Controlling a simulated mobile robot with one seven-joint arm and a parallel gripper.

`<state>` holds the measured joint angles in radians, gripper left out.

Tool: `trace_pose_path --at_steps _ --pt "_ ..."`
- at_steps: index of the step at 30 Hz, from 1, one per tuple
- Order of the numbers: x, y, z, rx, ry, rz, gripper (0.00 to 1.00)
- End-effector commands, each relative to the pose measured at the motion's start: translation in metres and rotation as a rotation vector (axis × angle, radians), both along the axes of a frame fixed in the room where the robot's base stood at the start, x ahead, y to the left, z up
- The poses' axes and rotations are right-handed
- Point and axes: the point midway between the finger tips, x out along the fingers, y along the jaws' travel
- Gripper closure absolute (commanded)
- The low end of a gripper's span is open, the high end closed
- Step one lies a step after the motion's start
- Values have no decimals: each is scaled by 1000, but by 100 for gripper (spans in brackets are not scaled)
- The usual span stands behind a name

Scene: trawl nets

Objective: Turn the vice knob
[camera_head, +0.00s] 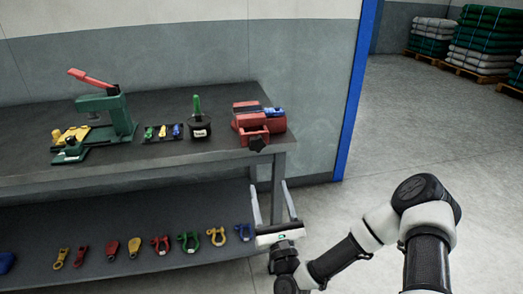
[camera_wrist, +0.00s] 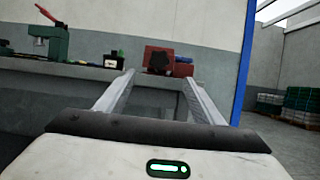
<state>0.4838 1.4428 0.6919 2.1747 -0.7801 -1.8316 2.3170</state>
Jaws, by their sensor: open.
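The red vice (camera_head: 260,122) sits at the right end of the workbench top, with a blue piece along its upper side. Its dark, lobed knob (camera_head: 257,143) faces the front of the bench. In the wrist view the vice (camera_wrist: 183,68) stands ahead, just above the bench edge, and the knob (camera_wrist: 158,61) shows dark against it. My gripper (camera_head: 272,184) is open and empty, in front of the bench's right end and below the knob in the head view. In the wrist view its two fingers (camera_wrist: 157,77) spread apart, with the vice beyond them and no contact visible.
A green press with a red lever (camera_head: 118,112), a small tray (camera_head: 163,132) and a black pot with a green handle (camera_head: 199,127) stand left of the vice. The lower shelf (camera_head: 100,220) holds several coloured shackles. A blue post (camera_head: 358,90) rises at right; stacked nets (camera_head: 480,40) lie far back.

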Motion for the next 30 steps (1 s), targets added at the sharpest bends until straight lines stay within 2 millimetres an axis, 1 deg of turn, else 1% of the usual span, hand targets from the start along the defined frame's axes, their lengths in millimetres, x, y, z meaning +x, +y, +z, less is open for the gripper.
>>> trace_pose_path --at_steps 18,24,30 --pt "114 33 50 -6 -4 0 38" --pt "136 40 59 -5 -1 0 38" --pt "144 42 62 -5 1 0 38"
